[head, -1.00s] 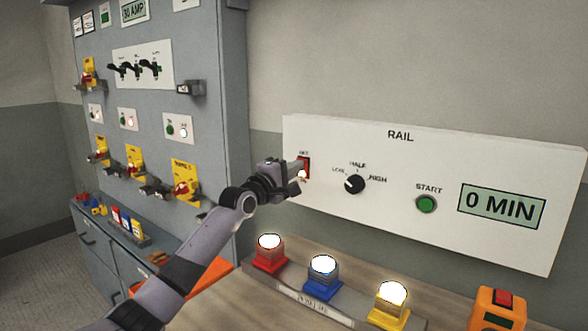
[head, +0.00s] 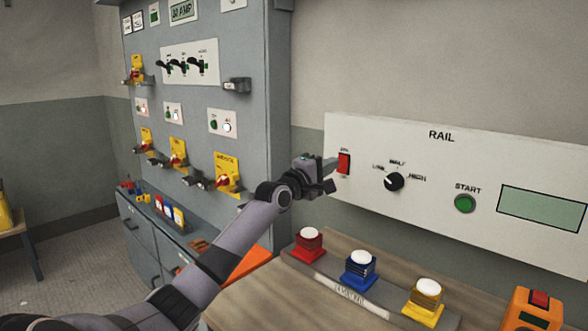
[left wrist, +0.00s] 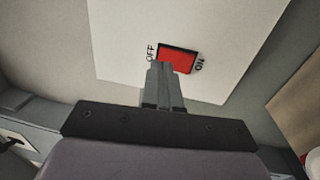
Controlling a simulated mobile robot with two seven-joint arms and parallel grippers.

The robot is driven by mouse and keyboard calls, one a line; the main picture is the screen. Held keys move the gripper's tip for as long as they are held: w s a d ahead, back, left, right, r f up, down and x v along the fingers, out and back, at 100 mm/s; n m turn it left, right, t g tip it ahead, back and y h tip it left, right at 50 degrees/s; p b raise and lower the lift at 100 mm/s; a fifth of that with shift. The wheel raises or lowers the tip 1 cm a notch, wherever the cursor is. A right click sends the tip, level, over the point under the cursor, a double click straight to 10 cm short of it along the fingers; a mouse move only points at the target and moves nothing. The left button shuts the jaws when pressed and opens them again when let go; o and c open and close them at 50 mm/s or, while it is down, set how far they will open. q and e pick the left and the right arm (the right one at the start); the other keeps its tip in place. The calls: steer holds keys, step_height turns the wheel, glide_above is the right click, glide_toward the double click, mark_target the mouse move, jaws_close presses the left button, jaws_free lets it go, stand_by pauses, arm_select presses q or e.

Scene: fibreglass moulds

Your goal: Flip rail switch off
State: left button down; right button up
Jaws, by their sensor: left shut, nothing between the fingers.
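The rail switch (head: 344,163) is a red rocker at the left end of the white RAIL panel (head: 440,165). In the left wrist view the red rocker (left wrist: 179,61) shows between the words OFF at left and ON at right. My left gripper (head: 331,167) is shut and empty, just left of the switch. In the left wrist view its fingertips (left wrist: 160,66) are by the OFF end, overlapping the rocker's edge; I cannot tell if they touch. The panel's display (head: 542,216) is blank. My right gripper is not in view.
Red (head: 309,243), blue (head: 360,269) and yellow (head: 424,300) lamp-topped blocks stand unlit on the bench below. An orange box (head: 533,312) is at the right. A grey cabinet (head: 258,90) with yellow switches rises at the left. The wall above the panel is clear.

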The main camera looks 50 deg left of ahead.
arm_select(q)
steer(key=s+d+r+b, duration=0.1)
steer(key=s, duration=0.9)
steer(key=shift+s+b, duration=0.15)
steer(key=shift+b, duration=0.15)
steer(key=shift+d+r, duration=0.1)
